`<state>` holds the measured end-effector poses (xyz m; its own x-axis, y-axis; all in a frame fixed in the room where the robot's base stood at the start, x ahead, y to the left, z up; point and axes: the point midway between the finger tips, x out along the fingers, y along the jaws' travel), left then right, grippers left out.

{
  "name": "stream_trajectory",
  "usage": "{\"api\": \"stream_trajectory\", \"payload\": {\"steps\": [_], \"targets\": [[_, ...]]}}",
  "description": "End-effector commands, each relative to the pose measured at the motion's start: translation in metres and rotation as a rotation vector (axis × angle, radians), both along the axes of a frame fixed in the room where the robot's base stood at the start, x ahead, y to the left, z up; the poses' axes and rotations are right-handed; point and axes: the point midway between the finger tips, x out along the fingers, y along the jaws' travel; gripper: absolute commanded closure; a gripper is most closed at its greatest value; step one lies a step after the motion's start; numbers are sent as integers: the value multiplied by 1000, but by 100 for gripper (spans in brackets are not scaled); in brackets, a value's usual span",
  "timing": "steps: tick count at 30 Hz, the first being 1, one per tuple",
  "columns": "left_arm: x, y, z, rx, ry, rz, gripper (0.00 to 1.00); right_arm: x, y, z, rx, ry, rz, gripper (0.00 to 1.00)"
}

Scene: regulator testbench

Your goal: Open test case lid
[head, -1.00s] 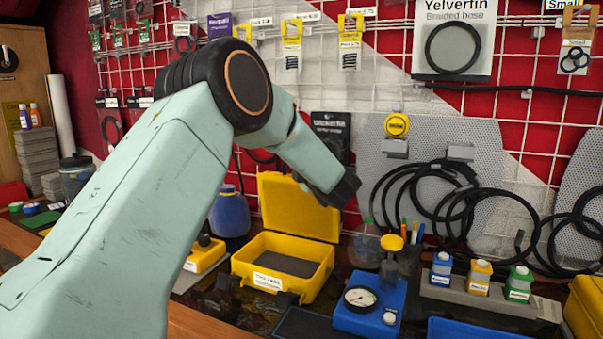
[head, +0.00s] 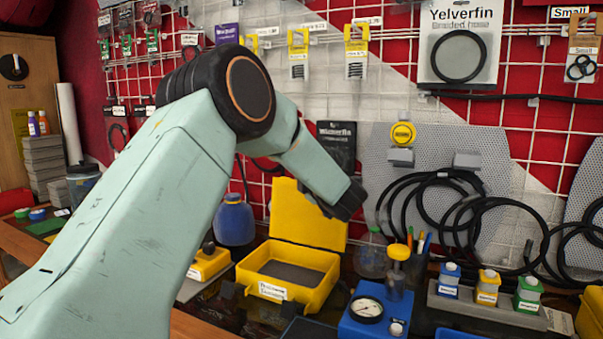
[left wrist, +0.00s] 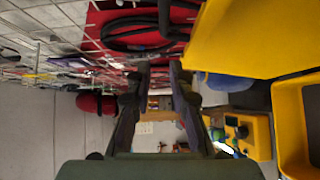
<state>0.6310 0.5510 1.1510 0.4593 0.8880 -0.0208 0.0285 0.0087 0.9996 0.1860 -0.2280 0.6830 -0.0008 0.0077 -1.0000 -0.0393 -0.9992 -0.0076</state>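The yellow test case (head: 290,292) stands on the bench in the head view, with a dark grey insert and a white front label. Its yellow lid (head: 305,215) is raised, roughly upright at the back. In the left wrist view the lid (left wrist: 240,40) fills the upper right and the case body (left wrist: 292,125) shows at the right edge. My left gripper (left wrist: 159,70) is open and empty, beside the lid and apart from it. In the head view my left wrist is in front of the lid's right edge, and the fingers are not clearly seen. My right gripper is in neither view.
A blue regulator unit with a gauge (head: 366,308) stands right of the case. A small yellow box with a black knob (head: 208,262) and a blue jug (head: 234,220) stand left. Black hoses (head: 460,215) hang behind at right. Small bottles (head: 487,288) stand in a grey holder.

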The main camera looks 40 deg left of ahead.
Motion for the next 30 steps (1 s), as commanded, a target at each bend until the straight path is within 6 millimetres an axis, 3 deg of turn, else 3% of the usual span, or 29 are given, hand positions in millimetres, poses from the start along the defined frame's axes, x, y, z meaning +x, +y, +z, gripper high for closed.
{"api": "stream_trajectory", "payload": {"steps": [18, 30], "targets": [[-49, -93, 4, 1, -2, -1, 79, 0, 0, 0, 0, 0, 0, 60], [-55, -102, 3, 0, -3, 1, 79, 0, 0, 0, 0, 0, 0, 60]]}}
